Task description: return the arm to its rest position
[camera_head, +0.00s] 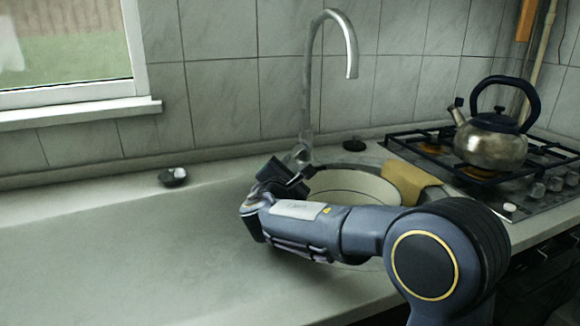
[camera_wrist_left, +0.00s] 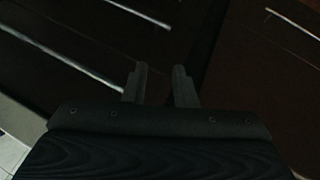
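My right arm crosses the front of the sink in the head view, coming in from the lower right. Its gripper (camera_head: 297,180) is over the counter at the sink's left edge, below the tap. Its fingers are dark and partly turned away, so I cannot tell whether they are open or shut. My left arm is outside the head view. In the left wrist view my left gripper (camera_wrist_left: 159,85) has its two fingers apart with nothing visible between them. Behind them are dark brown panels with pale bar-like strips.
A round sink (camera_head: 345,187) with a tap (camera_head: 306,90) lies behind my right arm. A yellow cloth (camera_head: 409,180) hangs over its rim. A steel kettle (camera_head: 490,145) stands on the gas hob (camera_head: 540,180). A small dark dish (camera_head: 173,177) sits at the back. The left counter (camera_head: 120,250) is clear.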

